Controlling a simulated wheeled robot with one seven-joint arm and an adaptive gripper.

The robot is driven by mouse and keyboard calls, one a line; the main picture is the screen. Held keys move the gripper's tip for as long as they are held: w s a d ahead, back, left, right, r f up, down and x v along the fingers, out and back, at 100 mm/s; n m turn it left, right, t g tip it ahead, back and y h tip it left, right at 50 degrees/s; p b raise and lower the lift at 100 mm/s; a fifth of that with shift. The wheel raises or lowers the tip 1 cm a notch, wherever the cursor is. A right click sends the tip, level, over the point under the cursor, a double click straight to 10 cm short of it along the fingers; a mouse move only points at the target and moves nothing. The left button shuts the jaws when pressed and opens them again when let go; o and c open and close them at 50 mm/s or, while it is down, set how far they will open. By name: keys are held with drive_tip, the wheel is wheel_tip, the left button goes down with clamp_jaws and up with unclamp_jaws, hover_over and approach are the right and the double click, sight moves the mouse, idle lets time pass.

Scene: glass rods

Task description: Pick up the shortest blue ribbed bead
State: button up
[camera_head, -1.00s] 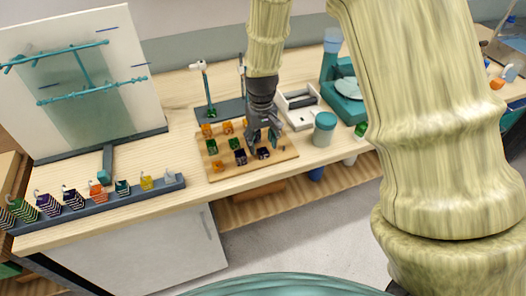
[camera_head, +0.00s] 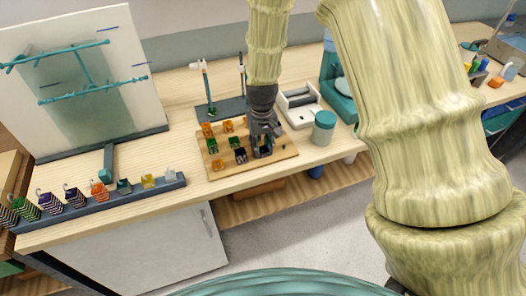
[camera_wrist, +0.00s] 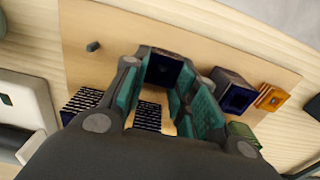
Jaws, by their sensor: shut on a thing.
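My gripper (camera_head: 262,148) is low over the right part of the wooden bead board (camera_head: 227,171). In the wrist view its teal-padded fingers (camera_wrist: 167,82) are closed on the sides of a dark blue bead (camera_wrist: 163,70). The fingers hide parts of this bead, and I cannot tell whether it is clear of the board. A ribbed dark bead (camera_wrist: 148,116) shows between the fingers, nearer the palm. Another ribbed dark blue bead (camera_wrist: 82,101) is left of the fingers, and a dark blue one (camera_wrist: 236,97) is to the right. A dark bead (camera_head: 240,156) sits left of my gripper in the head view.
Orange (camera_head: 218,165) and green (camera_head: 212,145) beads share the board. A lidded jar (camera_head: 324,128) and a white tray (camera_head: 300,104) stand to its right. A stand with posts (camera_head: 222,108) is behind. A long rack of beads (camera_head: 110,201) lies at left.

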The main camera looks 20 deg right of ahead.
drive_tip(key=shift+r, duration=0.1)
drive_tip(key=shift+r+b, duration=0.5)
drive_tip(key=shift+r, duration=0.75)
drive_tip(key=s+a+r+b, duration=0.1)
drive_tip(key=s+a, duration=0.1)
drive_tip(key=s, duration=0.5)
drive_tip(key=s+a+r+b, duration=0.1)
drive_tip(key=s+a+b, duration=0.1)
drive_tip(key=s, duration=0.6)
drive_tip(key=shift+a+r, duration=0.2)
drive_tip(key=shift+a, duration=0.45)
